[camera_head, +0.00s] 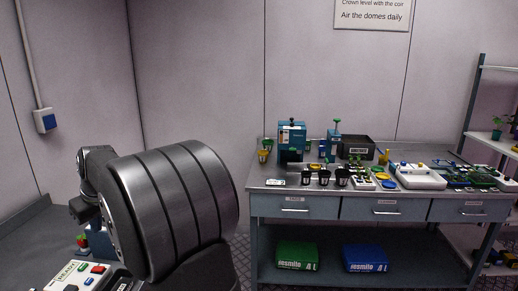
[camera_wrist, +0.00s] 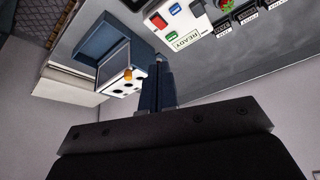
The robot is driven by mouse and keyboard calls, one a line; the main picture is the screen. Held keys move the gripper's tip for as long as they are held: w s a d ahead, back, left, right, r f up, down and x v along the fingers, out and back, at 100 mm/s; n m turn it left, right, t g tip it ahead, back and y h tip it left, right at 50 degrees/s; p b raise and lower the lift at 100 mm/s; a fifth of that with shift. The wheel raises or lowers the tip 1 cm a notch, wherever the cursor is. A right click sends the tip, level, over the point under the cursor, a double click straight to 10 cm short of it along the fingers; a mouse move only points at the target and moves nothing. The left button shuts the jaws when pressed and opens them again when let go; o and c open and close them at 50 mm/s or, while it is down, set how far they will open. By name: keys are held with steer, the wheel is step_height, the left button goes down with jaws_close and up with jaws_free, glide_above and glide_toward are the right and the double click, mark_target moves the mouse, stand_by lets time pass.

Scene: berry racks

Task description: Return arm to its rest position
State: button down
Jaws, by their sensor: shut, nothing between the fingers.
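My gripper (camera_wrist: 157,72) shows in the wrist view as two dark blue-grey fingers pressed together, with nothing between them. Below them is the dark, bolted gripper body. The fingers hang clear in front of a grey surface (camera_wrist: 150,30) and touch nothing that I can see. In the head view my thick dark grey arm is folded close to the camera at left centre. I cannot make out the fingers there.
The white READY button panel (camera_head: 72,279) is low at left, also in the wrist view (camera_wrist: 183,22). A blue-and-white box (camera_wrist: 112,62) is near my fingers. The workbench (camera_head: 385,209) at right holds pots and devices.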

steer(key=shift+s+d+r+y, duration=0.15)
steer(key=shift+s+d+r, duration=0.2)
steer(key=shift+d, duration=0.25)
steer(key=shift+s+d+r+y, duration=0.2)
steer(key=shift+d+r, duration=0.25)
steer(key=shift+d, duration=0.15)
